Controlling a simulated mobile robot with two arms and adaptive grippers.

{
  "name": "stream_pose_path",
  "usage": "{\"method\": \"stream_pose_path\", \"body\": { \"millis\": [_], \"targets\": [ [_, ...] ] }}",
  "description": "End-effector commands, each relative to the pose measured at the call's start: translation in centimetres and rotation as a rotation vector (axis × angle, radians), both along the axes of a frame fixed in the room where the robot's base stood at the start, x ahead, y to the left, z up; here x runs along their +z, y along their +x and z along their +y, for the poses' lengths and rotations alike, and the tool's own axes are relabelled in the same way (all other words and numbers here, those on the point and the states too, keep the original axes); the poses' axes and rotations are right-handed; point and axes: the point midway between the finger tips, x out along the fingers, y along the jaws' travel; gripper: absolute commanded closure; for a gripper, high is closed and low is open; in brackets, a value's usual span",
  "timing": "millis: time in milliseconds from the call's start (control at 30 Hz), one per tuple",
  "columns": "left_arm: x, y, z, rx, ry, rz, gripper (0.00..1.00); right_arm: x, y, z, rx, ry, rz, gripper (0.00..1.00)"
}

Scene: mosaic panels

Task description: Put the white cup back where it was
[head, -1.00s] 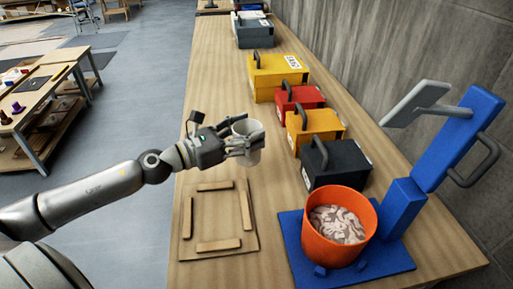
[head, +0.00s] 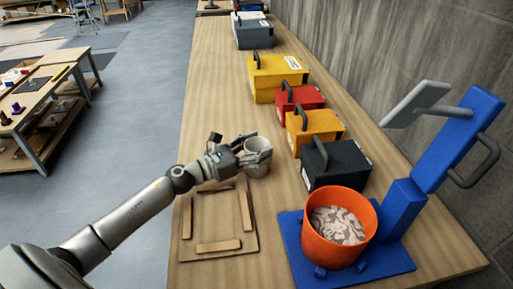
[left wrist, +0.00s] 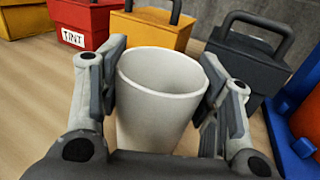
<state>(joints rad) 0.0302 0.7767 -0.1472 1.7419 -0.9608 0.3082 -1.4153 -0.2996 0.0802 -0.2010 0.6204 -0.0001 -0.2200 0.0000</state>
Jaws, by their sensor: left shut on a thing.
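The white cup (head: 259,150) is upright in my left gripper (head: 252,158), over the table just behind the wooden frame board and left of the dark box. In the left wrist view the white cup (left wrist: 160,92) sits between the two fingers of my left gripper (left wrist: 165,100), which are shut on its sides. It looks empty inside as far as I see. Its base is hidden by the gripper, so I cannot tell whether it touches the table. My right gripper is not in view.
A board with wooden strips (head: 218,245) lies in front. An orange bucket (head: 339,230) with swirled contents stands on a blue stand (head: 398,258) at right. Dark (head: 338,162), yellow (head: 315,128) and red (head: 300,101) boxes line the wall side. The table left of the boxes is clear.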

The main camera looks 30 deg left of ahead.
Motion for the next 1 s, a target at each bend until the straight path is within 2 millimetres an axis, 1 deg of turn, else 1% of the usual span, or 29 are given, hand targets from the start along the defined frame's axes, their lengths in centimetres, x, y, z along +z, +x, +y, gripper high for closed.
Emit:
{"method": "stream_pose_path", "body": {
  "millis": [200, 233, 400, 700, 800, 900, 1000],
  "targets": [
    [-0.3, 0.0, 0.0, 0.0, 0.0, 0.0, 0.73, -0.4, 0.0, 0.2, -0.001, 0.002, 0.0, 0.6],
    [-0.3, 0.0, 0.0, 0.0, 0.0, 0.0, 0.41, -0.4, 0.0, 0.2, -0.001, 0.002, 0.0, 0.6],
    [-0.1, 0.0, 0.0, 0.0, 0.0, 0.0, 0.2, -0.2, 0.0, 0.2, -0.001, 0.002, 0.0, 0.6],
    [-0.1, 0.0, 0.0, 0.0, 0.0, 0.0, 0.2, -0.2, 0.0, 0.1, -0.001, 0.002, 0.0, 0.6],
    [0.3, 0.0, 0.0, 0.0, 0.0, 0.0, 0.2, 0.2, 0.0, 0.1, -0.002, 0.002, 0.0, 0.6],
    [-0.2, -0.7, 0.5, 0.001, 0.0, 0.001, 0.2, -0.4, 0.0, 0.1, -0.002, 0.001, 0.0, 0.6],
    [-0.4, -1.9, 1.1, 0.001, 0.001, 0.003, 0.2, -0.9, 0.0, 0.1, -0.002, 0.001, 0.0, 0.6]
  ]
}}
